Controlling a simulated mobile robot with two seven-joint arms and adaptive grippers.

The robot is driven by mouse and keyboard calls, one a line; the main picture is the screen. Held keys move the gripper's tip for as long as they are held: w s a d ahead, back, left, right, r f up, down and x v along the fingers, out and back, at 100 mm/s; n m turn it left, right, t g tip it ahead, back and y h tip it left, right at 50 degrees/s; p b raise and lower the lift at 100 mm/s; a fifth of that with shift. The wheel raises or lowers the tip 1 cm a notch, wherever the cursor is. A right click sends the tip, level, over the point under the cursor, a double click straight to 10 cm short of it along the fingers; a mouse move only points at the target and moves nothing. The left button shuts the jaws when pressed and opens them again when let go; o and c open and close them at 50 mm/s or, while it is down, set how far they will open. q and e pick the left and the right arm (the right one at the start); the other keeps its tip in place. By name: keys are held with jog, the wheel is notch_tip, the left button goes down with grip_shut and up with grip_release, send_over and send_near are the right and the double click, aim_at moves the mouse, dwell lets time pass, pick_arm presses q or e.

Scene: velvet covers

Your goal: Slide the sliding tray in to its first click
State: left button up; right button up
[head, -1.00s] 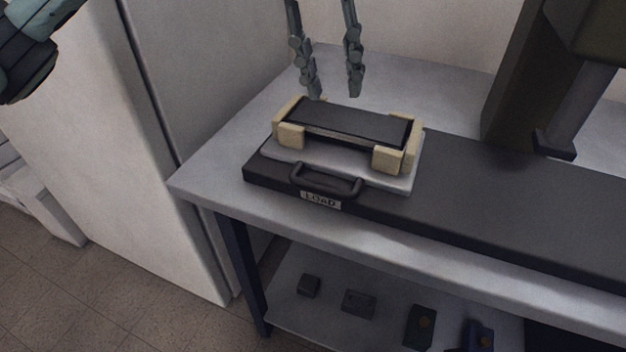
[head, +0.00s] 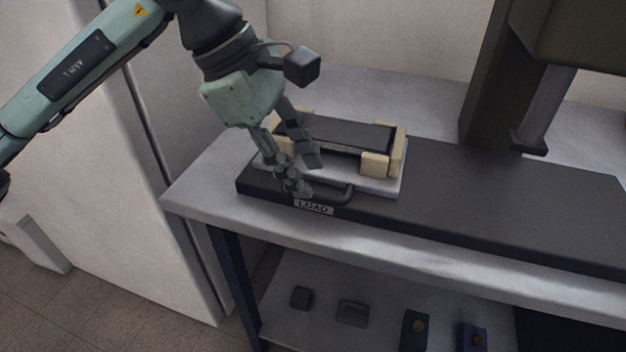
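The sliding tray (head: 385,187) is a light grey plate at the left end of a long dark bed on the bench. Beige corner blocks (head: 375,165) on it hold a dark flat slab (head: 345,131). A dark bar handle (head: 346,193) is at its front edge, above a LOAD label (head: 314,207). My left gripper (head: 307,176) reaches down over the tray's front left part, its fingers spread apart, with fingertips at the handle's left part. They hide that part of the handle and the front left corner block; I cannot tell whether they touch. My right gripper is out of view.
The dark bed (head: 480,200) runs right, past a dark column (head: 495,80) of a machine. A white cabinet (head: 90,190) stands left of the bench. Several small items lie on the lower shelf (head: 285,320). The bench strip behind the bed is clear.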

aim_at(321, 195)
pick_arm(q)
jog(key=shift+x, duration=1.85)
grip_shut()
